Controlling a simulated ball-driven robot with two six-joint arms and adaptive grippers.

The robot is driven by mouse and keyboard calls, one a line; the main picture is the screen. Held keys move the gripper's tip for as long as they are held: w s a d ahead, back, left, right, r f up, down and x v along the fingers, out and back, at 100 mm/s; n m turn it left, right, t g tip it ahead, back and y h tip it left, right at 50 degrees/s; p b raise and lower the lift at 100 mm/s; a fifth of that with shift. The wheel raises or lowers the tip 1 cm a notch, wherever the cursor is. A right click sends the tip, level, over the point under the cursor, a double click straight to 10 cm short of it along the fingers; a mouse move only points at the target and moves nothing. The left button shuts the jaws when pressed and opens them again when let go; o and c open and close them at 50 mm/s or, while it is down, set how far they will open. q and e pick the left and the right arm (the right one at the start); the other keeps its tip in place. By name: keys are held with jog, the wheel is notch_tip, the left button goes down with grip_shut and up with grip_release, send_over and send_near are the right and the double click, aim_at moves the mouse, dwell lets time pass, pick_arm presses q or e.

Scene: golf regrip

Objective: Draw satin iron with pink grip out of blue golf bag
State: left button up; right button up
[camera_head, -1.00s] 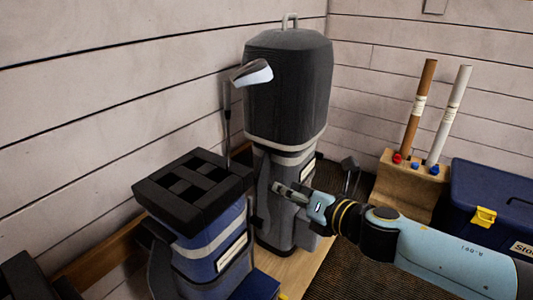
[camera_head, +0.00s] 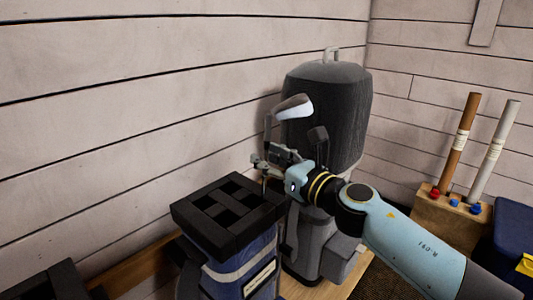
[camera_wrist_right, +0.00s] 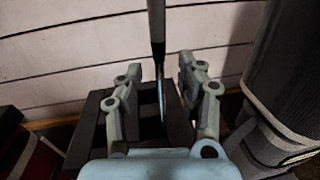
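The satin iron (camera_head: 294,107) stands head up in the blue golf bag (camera_head: 240,272), its shaft rising from the right side of the dark divided top (camera_head: 190,212). Its grip is hidden, so I cannot see the pink. My right gripper (camera_head: 272,160) is at the shaft, just above the bag's top. In the right wrist view, my right gripper (camera_wrist_right: 160,78) is open, with a finger on each side of the shaft (camera_wrist_right: 157,28) and visible gaps. My left gripper is not in view.
A hooded grey bag (camera_head: 328,112) stands close behind my right gripper. A plank wall (camera_head: 130,90) runs behind the bags. A wooden stand (camera_head: 447,212) with brown and white sticks and a blue box (camera_head: 512,235) are at the right. A red bag (camera_wrist_right: 35,160) shows at the wrist view's lower left.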

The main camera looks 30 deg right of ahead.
aim_at(268, 136)
jog(key=shift+w+a, duration=0.1)
jog(key=shift+w, duration=0.5)
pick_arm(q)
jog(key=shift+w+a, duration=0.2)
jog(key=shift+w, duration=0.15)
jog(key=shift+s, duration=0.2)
pick_arm(e)
grip_shut()
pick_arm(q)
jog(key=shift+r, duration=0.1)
pick_arm(e)
jog(key=shift+r+p, duration=2.5)
jog(key=shift+r, duration=0.1)
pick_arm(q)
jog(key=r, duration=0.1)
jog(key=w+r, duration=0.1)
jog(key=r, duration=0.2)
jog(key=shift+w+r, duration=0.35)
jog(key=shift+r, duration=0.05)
